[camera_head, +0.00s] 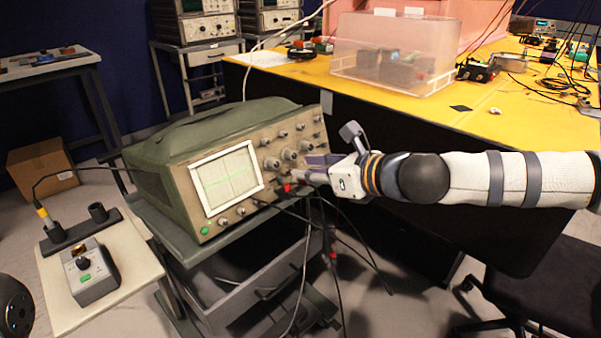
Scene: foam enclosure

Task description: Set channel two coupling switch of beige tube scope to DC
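The beige tube scope (217,168) stands on a dark cart, with a green cover on top and its front panel facing right and toward me. Its lit screen (226,178) shows a green trace. Knobs and sockets fill the panel right of the screen. My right gripper (302,174) reaches in from the right, with its fingertips at the lower right of the panel, by a red connector (288,187). The fingers cover part of the lower controls. The channel two coupling switch cannot be made out. Whether the fingers are apart cannot be told. My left gripper is not in view.
Black cables (336,240) hang from the panel over the cart (262,282). A yellow-topped bench (480,118) with a clear plastic box (395,50) stands behind my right arm. A small side table (130,262) with a grey device (90,272) is at left. A dark chair (545,295) is at lower right.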

